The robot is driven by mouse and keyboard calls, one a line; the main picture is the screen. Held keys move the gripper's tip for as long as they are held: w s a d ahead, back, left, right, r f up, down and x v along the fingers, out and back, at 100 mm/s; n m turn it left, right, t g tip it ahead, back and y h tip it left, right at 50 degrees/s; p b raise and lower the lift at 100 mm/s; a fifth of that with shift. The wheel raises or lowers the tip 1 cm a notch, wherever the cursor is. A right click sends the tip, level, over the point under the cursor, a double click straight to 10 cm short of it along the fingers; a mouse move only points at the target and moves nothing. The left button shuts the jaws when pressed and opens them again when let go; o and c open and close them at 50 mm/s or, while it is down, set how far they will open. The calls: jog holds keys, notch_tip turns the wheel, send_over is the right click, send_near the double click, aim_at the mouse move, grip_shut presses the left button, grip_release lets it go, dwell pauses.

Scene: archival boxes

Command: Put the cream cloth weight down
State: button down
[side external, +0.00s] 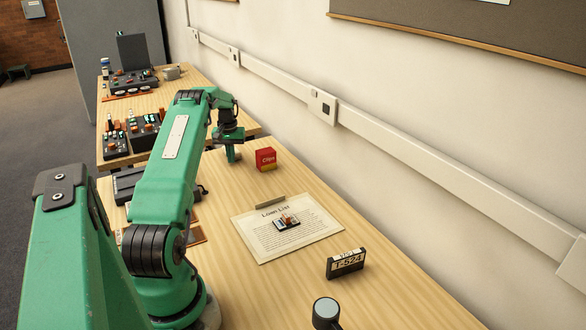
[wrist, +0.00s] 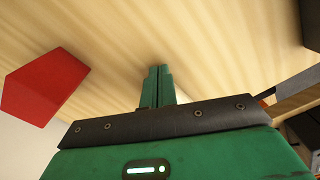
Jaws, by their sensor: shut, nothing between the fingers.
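My gripper (side external: 231,158) is low over the wooden table, left of a red "Clips" box (side external: 266,159). In the wrist view its two green fingers (wrist: 157,72) are together, with nothing seen between them. I cannot make out a cream cloth weight for certain in either view. A small pale patch shows right behind the fingers in the side view, too small and too covered to identify.
The red box also shows at the left in the wrist view (wrist: 45,86). A "Loan List" sheet (side external: 313,238) with a small item (side external: 287,222) on it lies nearer. Bare wood (side external: 225,245) lies beside the sheet.

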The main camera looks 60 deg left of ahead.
aim_at(230, 170)
jog(key=shift+s+d, duration=0.1)
jog(key=shift+d, duration=0.05)
jog(key=shift+s+d, duration=0.45)
jog(key=shift+d, duration=0.35)
jog(key=shift+s+d, duration=0.4)
jog(key=shift+d, duration=0.35)
notch_tip(230, 170, up, 10)
